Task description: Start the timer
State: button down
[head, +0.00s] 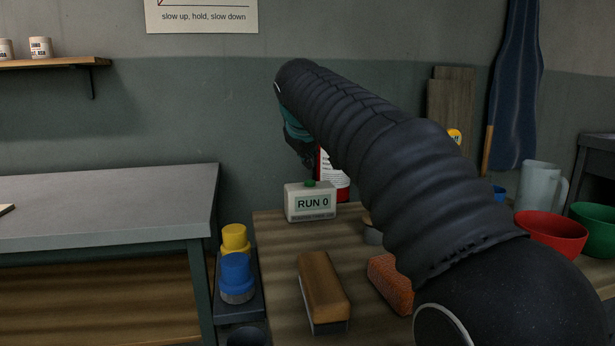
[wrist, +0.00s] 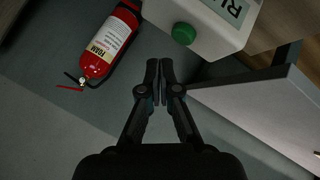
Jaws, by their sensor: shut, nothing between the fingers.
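The timer (head: 311,205) is a pale box standing at the back edge of the wooden table, with "RUN 0" on its front display. A green button (head: 310,184) sits on its top. In the wrist view the timer (wrist: 218,45) is at the top, tilted in the picture, with its green button (wrist: 184,33) a little up and right of my fingertips. My gripper (wrist: 160,66) is shut and empty, apart from the button in that view. In the head view my gripper (head: 307,166) is just above the timer, partly hidden behind my arm.
A red fire extinguisher (wrist: 108,42) stands beyond the table. A wooden-backed brush or block (head: 323,286) and an orange sponge-like block (head: 388,283) lie in front of the timer. Yellow (head: 234,238) and blue (head: 236,272) capped jars stand left. Red (head: 552,232) and green (head: 594,228) bowls are right.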

aim_at(308, 182)
jog(key=shift+r, duration=1.8)
jog(key=shift+s+a, duration=0.1)
